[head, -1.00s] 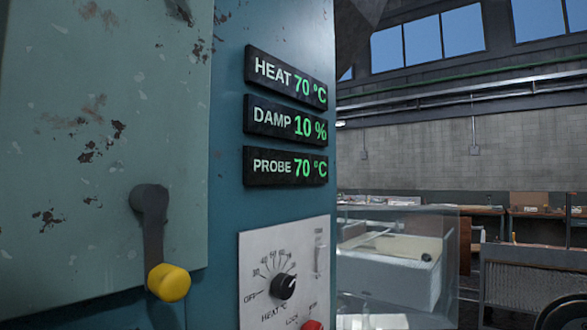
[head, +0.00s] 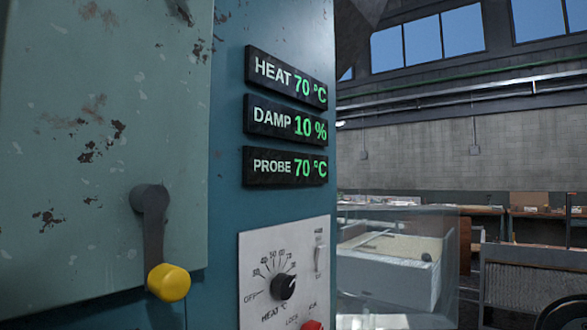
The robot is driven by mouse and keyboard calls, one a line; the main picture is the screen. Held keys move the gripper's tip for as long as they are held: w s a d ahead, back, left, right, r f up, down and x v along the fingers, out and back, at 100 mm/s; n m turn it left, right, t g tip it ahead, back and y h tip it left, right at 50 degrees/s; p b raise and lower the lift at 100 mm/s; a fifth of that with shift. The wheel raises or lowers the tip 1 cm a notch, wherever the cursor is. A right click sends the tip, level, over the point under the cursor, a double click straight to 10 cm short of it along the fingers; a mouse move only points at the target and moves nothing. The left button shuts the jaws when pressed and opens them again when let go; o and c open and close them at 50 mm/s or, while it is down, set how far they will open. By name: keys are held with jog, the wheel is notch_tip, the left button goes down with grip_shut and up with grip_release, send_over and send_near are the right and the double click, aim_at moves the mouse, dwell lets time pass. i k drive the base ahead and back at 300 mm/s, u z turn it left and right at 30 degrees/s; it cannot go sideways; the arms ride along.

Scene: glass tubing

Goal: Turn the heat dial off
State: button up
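The heat dial (head: 283,287) is a round black knob on a pale metal control plate (head: 258,250) on the blue cabinet. Its scale has OFF at the left and numbers rising around the top to the right. The knob's mark seems to point up and right, toward the high end, away from OFF. The heat readout (head: 286,80) above shows 70 °C. The damp readout (head: 286,119) shows 10 % and the probe readout (head: 286,166) shows 70 °C. My gripper is not in view, and nothing touches the dial.
A dark lever with a yellow knob (head: 168,282) hangs on the cabinet door, left of the plate. A small switch (head: 319,257) and a red button (head: 313,325) share the plate. A clear-walled case (head: 448,265) and a white tray (head: 390,280) stand to the right.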

aim_at(282, 286)
jog(key=k, duration=0.5)
jog(key=z, duration=1.3)
jog(key=i, duration=0.8)
jog(key=u, duration=2.05)
